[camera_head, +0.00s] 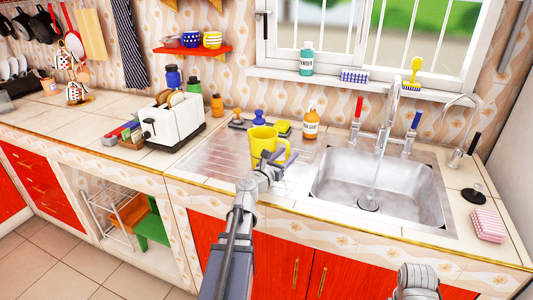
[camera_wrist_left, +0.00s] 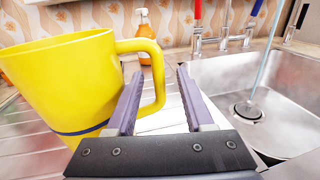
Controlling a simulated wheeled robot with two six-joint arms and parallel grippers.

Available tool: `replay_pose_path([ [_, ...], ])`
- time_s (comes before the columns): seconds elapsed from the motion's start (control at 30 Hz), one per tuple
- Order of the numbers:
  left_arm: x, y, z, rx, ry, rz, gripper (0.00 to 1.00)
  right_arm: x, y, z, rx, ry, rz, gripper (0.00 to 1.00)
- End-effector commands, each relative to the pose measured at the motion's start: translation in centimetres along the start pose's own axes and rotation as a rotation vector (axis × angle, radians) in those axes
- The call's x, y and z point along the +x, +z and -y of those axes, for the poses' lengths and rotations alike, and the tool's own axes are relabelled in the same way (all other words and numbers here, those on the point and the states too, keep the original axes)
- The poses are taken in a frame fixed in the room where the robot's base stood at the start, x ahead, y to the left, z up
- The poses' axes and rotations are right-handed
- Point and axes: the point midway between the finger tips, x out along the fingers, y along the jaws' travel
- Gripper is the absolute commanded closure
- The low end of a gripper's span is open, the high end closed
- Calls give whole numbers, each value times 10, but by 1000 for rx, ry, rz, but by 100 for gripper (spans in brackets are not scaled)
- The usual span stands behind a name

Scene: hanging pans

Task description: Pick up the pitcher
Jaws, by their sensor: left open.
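The yellow pitcher (camera_head: 262,141) stands upright on the ribbed metal drainboard left of the sink, its handle toward the right. My left gripper (camera_head: 279,158) is at the pitcher's near right side, by the handle. In the left wrist view the pitcher (camera_wrist_left: 62,85) fills the left side, with a dark blue band near its base. My left gripper (camera_wrist_left: 158,72) is open there, and the outer part of the yellow handle shows between its two fingers. The left finger hides part of the handle. I cannot tell whether either finger touches it.
The sink basin (camera_head: 340,190) lies right of the pitcher, with water running from the tap (camera_head: 390,110). A white toaster (camera_head: 172,122) is to the left.

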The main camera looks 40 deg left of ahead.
Motion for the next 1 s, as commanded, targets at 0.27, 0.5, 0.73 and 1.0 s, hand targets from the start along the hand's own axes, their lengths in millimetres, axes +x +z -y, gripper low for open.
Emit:
replay_pose_path([
  [0.27, 41, 7, -2, 0, -2, 0, 47, -7, 0, -1, 0, 0, 0, 42],
  [0.5, 44, 7, -1, 0, 0, 0, 47, -7, 0, -1, 0, 0, 0, 42],
  [0.73, 44, 7, -1, 0, 0, 0, 70, -7, 0, -1, 0, 0, 0, 42],
  [1.0, 44, 7, -1, 0, 0, 0, 100, -7, 0, -1, 0, 0, 0, 42],
])
